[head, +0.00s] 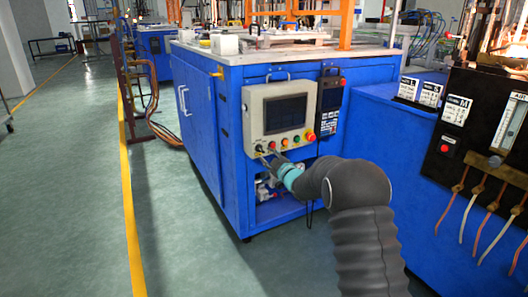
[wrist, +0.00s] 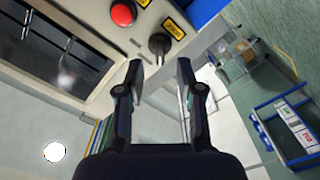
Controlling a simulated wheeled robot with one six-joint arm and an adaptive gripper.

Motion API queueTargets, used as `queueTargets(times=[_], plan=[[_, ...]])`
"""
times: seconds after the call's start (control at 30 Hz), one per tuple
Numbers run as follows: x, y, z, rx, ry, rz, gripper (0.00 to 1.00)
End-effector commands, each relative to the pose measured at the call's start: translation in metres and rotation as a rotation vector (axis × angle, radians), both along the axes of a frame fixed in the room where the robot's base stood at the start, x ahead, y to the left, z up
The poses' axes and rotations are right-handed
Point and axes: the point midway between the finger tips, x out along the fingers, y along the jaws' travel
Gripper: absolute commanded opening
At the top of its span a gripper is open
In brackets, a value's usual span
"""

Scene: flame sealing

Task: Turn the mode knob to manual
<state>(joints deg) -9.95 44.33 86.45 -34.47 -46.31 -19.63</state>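The mode knob is a small black knob (wrist: 160,44) on the beige control panel, beside a yellow label in the wrist view. In the head view it appears as the dark leftmost control (head: 259,148) in the row below the screen. My gripper (wrist: 158,70) is open and empty. In the wrist view the knob lies just beyond the fingertips, roughly in line with the gap between them. In the head view my gripper (head: 267,158) is at the panel's lower left corner. Contact with the knob is not visible, and the label text and knob setting are unreadable.
A red button (wrist: 123,13) sits close beside the knob. The panel's screen (head: 285,113) is above the row, with a red emergency button (head: 310,136) at the right end. The blue cabinet (head: 205,115) carries the panel. The floor to the left is clear.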

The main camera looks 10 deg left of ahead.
Motion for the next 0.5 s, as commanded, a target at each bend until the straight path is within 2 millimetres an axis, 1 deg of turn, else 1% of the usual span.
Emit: queueTargets(times=[0.1, 0.2, 0.33, 0.5], plan=[[0.015, 0.010, 0.001, 0.000, -0.002, 0.000, 0.36], [0.024, 0.016, 0.001, 0.000, -0.001, 0.001, 0.36], [0.032, 0.022, 0.000, 0.000, 0.001, -0.001, 0.36], [0.035, 0.024, 0.000, 0.001, 0.001, 0.000, 0.36]])
